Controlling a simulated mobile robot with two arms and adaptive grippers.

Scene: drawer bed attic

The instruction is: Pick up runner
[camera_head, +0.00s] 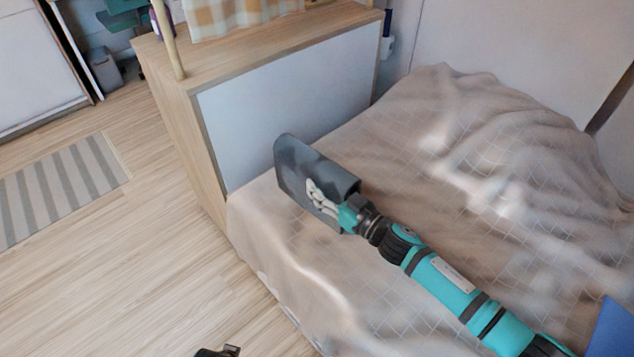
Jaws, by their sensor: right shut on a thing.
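My right gripper (318,198) is shut on a dark grey curved piece (297,160). The piece is held tilted above the near left corner of the bed, its outer end toward the white panel. I cannot tell for sure that this piece is the runner. The gripper's pale fingers lie against its near face, and the far side of the grip is hidden. A small dark part (217,352) at the bottom edge may be my left gripper; its fingers cannot be made out.
The bed (420,150) has a rumpled beige blanket. A wooden cabinet (205,150) with a white panel stands at its far left. A striped grey rug (60,185) lies on the wooden floor, which is clear at lower left. A bin (104,70) stands farther back.

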